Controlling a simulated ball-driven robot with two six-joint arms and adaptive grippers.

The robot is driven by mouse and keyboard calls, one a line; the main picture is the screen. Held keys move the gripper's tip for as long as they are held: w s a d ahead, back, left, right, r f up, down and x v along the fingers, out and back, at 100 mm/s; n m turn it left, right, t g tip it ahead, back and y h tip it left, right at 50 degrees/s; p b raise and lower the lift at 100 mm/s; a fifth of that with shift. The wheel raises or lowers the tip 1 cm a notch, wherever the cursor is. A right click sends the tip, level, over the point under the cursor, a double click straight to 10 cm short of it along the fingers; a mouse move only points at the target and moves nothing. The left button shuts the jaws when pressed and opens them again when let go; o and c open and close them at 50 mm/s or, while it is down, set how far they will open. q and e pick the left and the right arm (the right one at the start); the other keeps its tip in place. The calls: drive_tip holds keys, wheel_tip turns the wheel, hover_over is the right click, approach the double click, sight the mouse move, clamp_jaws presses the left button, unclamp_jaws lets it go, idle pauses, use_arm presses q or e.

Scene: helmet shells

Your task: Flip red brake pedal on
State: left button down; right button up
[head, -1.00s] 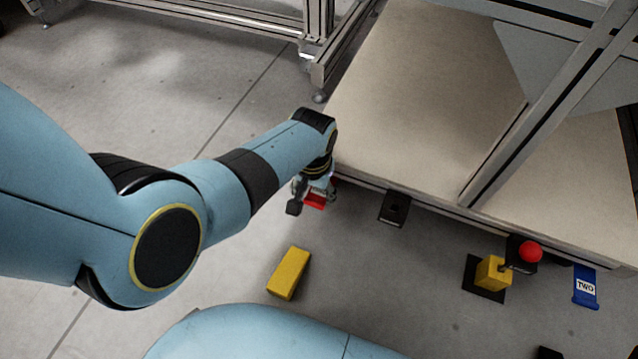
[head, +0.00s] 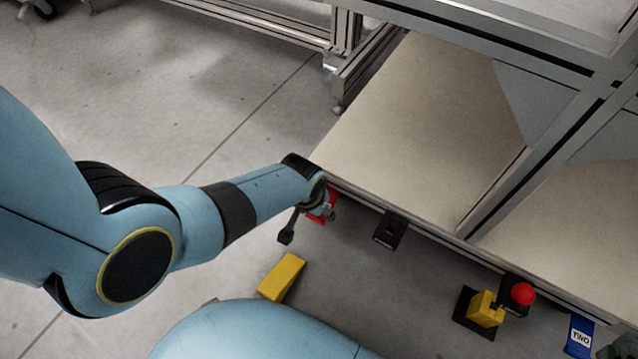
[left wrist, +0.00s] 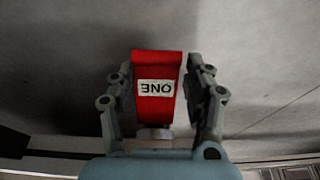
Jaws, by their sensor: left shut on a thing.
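The red brake pedal (left wrist: 156,65) has a white label reading ONE, upside down in the left wrist view. It also shows small and partly hidden in the head view (head: 324,208), beside the front edge of the beige platform. My left gripper (left wrist: 158,90) has a finger on each side of the pedal and is shut on it. In the head view my left gripper (head: 308,220) is at the end of the blue arm, near the platform edge. A grey shape (head: 615,346) cut off at the lower right looks like part of my right gripper; its fingers cannot be made out.
The beige platform (head: 400,120) fills the upper right, with metal frame posts. A black pedal mount (head: 389,231), a yellow block (head: 485,311), a red ball knob (head: 523,293) and a blue TWO pedal (head: 579,338) line its edge. A yellow block (head: 282,277) lies on the floor.

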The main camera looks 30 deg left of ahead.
use_arm(q)
drive_tip(key=shift+s+d+f, duration=0.45)
drive_tip(key=shift+s+f, duration=0.05)
drive_tip(key=shift+s, duration=0.15)
use_arm(e)
drive_tip(key=shift+w+r, duration=0.3)
drive_tip(key=shift+w, duration=0.15)
use_arm(q)
drive_tip(key=c, duration=0.6)
unclamp_jaws()
drive_tip(key=shift+o, duration=1)
drive_tip(key=shift+w+a, duration=0.1)
drive_tip(key=shift+w, duration=0.1)
drive_tip(key=shift+w+r, duration=0.1)
use_arm(e)
drive_tip(key=shift+s, duration=0.25)
use_arm(q)
drive_tip(key=shift+a+r, duration=0.1)
drive_tip(key=v, duration=1.1)
drive_tip(key=shift+r, duration=0.4)
use_arm(e)
drive_tip(key=shift+w, duration=0.15)
